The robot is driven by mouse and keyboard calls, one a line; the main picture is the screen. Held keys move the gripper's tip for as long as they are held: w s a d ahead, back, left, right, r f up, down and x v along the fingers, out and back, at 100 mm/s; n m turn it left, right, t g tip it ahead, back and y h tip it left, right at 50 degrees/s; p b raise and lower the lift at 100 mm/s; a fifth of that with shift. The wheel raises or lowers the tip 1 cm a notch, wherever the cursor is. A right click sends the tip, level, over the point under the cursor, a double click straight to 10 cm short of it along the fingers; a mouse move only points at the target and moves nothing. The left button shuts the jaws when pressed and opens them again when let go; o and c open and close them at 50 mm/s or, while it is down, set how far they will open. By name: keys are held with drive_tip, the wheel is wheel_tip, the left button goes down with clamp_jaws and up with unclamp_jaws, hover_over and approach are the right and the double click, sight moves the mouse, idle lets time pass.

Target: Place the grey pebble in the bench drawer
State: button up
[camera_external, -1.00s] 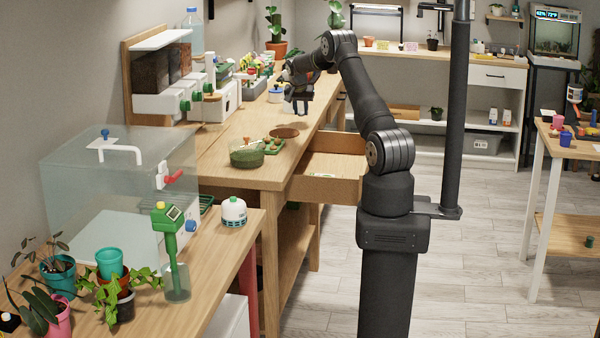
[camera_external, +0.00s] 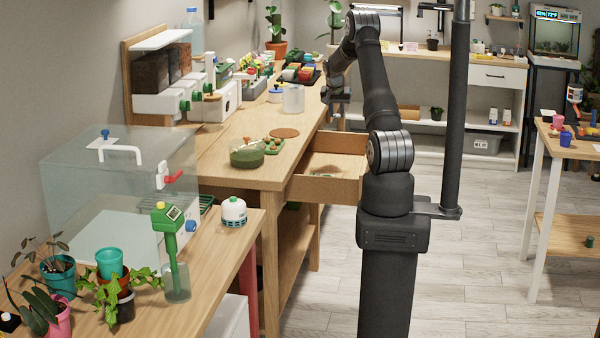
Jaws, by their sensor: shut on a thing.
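The bench drawer (camera_external: 336,190) is pulled open from the front of the wooden bench, and part of its inside shows. Something small and pale lies in the drawer (camera_external: 322,172), too small to name.
A dark tray of colourful items (camera_external: 300,74) is farther back. Floor right of the drawer is clear.

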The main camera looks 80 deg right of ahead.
hover_over(343, 169)
drive_tip(key=a, duration=0.2)
wheel_tip(343, 169, down, 9)
wheel_tip(343, 169, down, 5)
drive_tip(key=shift+s+d+f, duration=0.15)
drive_tip(key=shift+f, duration=2.05)
drive_tip(key=shift+f, duration=0.15)
drive_tip(key=o, duration=1)
drive_tip(key=shift+c, duration=0.2)
drive_tip(key=v, duration=1.2)
